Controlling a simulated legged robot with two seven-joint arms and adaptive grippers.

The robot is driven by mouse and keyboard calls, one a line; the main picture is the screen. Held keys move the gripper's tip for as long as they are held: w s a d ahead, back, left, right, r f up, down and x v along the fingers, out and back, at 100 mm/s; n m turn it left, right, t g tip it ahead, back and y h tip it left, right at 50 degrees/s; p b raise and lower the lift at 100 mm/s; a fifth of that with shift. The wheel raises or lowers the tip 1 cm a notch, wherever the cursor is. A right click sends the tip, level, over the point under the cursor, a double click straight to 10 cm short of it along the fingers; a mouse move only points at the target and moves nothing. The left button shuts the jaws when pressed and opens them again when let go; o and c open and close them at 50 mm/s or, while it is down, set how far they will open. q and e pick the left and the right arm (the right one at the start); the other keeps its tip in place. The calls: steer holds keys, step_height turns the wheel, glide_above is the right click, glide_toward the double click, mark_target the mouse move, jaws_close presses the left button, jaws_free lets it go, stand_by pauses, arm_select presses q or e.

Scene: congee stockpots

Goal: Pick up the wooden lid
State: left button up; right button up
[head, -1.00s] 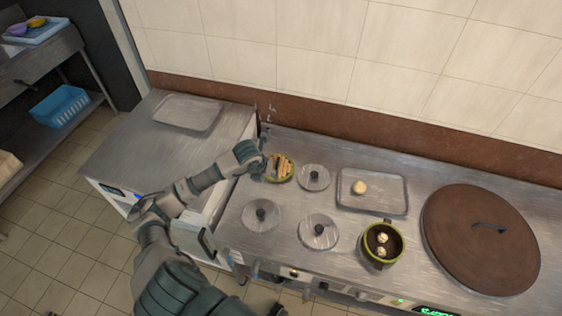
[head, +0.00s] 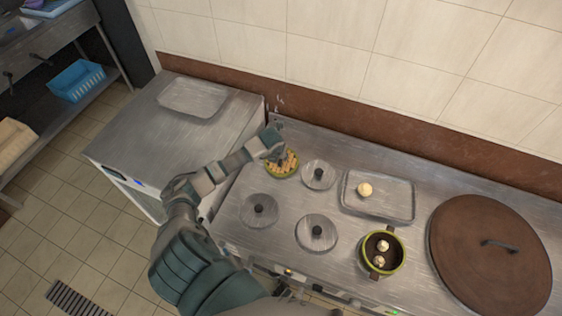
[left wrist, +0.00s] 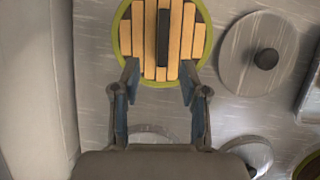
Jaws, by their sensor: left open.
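The wooden lid (left wrist: 176,40) is round, with light wooden slats, a green rim and a dark bar handle (left wrist: 163,38). It also shows in the head view (head: 287,168), partly hidden by my left gripper (head: 279,156). In the left wrist view my left gripper (left wrist: 160,78) is open and empty. Its two fingertips overlap the lid's near edge, one on each side, and the handle lies beyond them. I cannot tell whether the fingers touch the lid. My right gripper is not in view.
Several metal lids with black knobs, such as this one (head: 316,232), lie near the wooden lid. A tray (head: 399,204) holds a pale bun. A large brown round cover (head: 480,215) lies at the right.

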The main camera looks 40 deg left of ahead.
arm_select(q)
steer(key=shift+w+d+f, duration=0.15)
steer(key=shift+w+f, duration=0.05)
steer(key=shift+f, duration=0.3)
steer(key=x, duration=0.5)
steer(key=shift+w, duration=0.1)
steer(key=c, duration=0.7)
steer(key=shift+r, duration=0.1)
jaws_close()
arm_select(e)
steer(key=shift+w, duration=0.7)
